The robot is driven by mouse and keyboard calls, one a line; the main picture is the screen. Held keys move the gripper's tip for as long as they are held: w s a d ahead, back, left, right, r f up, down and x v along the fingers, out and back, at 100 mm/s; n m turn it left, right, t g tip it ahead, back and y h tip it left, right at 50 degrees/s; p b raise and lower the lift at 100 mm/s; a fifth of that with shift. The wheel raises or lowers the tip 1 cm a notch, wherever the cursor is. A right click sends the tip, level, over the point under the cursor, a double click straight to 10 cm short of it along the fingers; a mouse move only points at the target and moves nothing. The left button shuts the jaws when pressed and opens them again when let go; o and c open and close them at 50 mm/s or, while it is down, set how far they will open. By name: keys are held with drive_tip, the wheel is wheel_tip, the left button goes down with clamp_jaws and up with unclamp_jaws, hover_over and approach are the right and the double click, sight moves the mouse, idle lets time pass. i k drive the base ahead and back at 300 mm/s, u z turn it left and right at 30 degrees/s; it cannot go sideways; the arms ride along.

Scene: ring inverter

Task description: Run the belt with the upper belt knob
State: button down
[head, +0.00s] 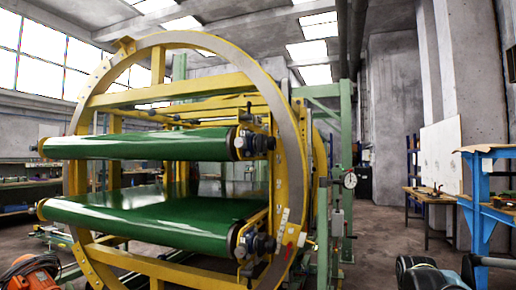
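The ring inverter has a large grey and yellow ring (293,165) around two green belts. The upper belt (140,145) runs level across the ring's upper half, and the lower belt (150,216) lies below it. A dark knob (264,144), apparently the upper belt knob, is at the right end of the upper belt, beside its black roller end. A similar dark knob (264,244) is at the right end of the lower belt. Belt motion cannot be told from one frame. Dark rounded links of my arm show at the bottom right. My gripper cannot be made out.
A blue workbench (484,222) stands at the right edge, with a wooden table (430,196) behind it. A round gauge (350,180) is by the green frame. An orange motor (32,272) is at bottom left. Floor between ring and benches looks clear.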

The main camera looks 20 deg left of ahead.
sight(271, 143)
drive_tip(key=u, duration=0.8)
drive_tip(key=k, duration=1.55)
drive_tip(key=z, duration=0.3)
drive_tip(key=i, duration=1)
